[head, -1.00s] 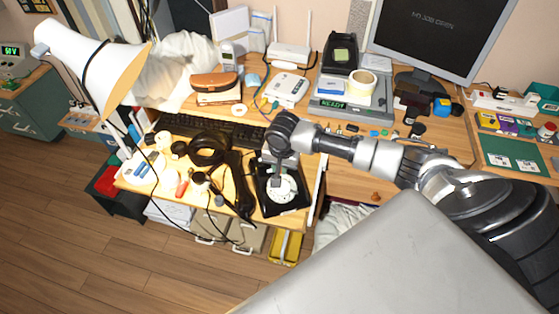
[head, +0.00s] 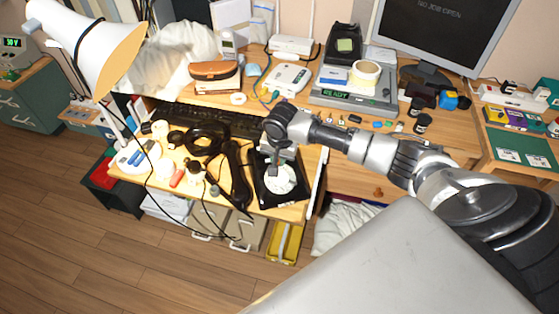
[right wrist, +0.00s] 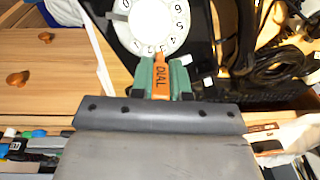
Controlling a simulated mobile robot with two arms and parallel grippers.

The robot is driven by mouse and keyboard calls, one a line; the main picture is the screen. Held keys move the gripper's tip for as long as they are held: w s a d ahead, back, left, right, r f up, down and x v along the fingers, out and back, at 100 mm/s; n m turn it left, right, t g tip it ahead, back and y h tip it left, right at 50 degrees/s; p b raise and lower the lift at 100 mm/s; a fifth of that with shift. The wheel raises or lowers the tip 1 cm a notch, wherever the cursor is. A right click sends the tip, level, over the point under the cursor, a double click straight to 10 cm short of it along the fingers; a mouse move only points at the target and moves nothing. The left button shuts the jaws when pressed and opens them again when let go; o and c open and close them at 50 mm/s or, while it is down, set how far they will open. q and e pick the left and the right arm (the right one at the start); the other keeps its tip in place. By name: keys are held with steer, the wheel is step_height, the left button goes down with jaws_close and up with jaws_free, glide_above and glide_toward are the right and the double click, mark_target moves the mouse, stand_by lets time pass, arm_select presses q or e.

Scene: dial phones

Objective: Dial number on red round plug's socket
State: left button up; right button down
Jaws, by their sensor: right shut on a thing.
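A black dial phone (head: 265,196) with a white round dial (head: 281,180) lies near the front edge of the desk. Its dial with black digits (right wrist: 153,20) shows at the top of the right wrist view. My right gripper (right wrist: 162,78) has green fingers shut on an orange tool marked DIAL (right wrist: 160,82). The tool's tip is at the dial's near rim; I cannot tell whether it touches. In the head view my right gripper (head: 276,163) hangs over the phone and hides part of it. A small red piece (head: 177,178) lies left of the phone; its shape is unclear. My left gripper is out of view.
A black handset (head: 236,178) and coiled black cables (head: 205,140) crowd the desk left of the phone. A black keyboard (head: 215,120) lies behind. A white lamp (head: 88,52) stands at the left. Wooden drawers (head: 350,182) are right of the phone.

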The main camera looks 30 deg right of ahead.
steer(key=shift+w+f, duration=0.1)
steer(key=shift+f, duration=0.15)
stand_by(0.3)
steer(key=shift+w+f, duration=0.15)
steer(key=shift+f, duration=0.2)
steer(key=shift+p, duration=0.3)
steer(key=shift+p, duration=0.4)
steer(key=shift+w+d+f, duration=0.1)
steer(key=shift+w+f, duration=0.1)
steer(key=shift+f, duration=0.2)
stand_by(0.4)
steer(key=shift+d, duration=0.1)
